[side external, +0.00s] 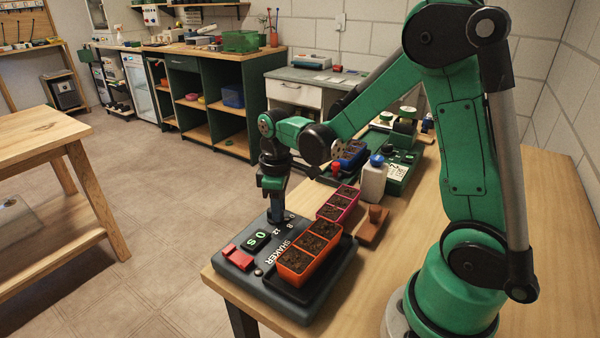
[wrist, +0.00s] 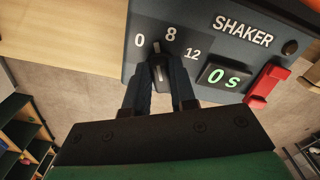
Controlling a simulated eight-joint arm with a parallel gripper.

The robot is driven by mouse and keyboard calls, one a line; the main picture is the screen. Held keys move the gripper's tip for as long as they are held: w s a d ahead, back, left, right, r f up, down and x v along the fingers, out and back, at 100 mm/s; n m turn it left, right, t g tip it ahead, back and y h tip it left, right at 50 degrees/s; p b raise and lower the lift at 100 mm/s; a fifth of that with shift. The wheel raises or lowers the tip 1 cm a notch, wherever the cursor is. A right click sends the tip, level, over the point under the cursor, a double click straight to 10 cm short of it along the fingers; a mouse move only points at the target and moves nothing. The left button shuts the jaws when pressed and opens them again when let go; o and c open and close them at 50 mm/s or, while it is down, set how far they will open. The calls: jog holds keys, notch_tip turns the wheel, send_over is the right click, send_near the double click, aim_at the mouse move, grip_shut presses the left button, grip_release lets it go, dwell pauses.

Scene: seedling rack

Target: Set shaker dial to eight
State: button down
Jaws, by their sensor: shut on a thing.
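The shaker (side external: 240,282) is a dark box at the table's near corner; its front panel (wrist: 222,50) shows in the wrist view. My gripper (side external: 275,218) points down at the panel. In the wrist view my gripper (wrist: 161,75) is shut on the dial (wrist: 158,66), a small dark knob with a pale line. The marks 0, 8 (wrist: 171,34) and 12 are printed around it. The knob's tip appears to point between 0 and 8; its exact setting is hard to tell. The display (wrist: 224,77) reads 0 s.
A red switch (wrist: 267,84) sits beside the display. An orange seedling tray (side external: 293,262) rests on the shaker, with a pink tray (side external: 336,206) behind it. A white bottle (side external: 373,182) and a wooden block (side external: 372,228) stand farther along the table.

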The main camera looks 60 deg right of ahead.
jog(key=m, duration=0.4)
jog(key=shift+a+m, duration=0.15)
jog(key=shift+m, duration=0.15)
dwell(0.5)
jog(key=c, duration=0.7)
grip_release()
jog(key=shift+r, duration=2.85)
jog(key=shift+s, duration=0.1)
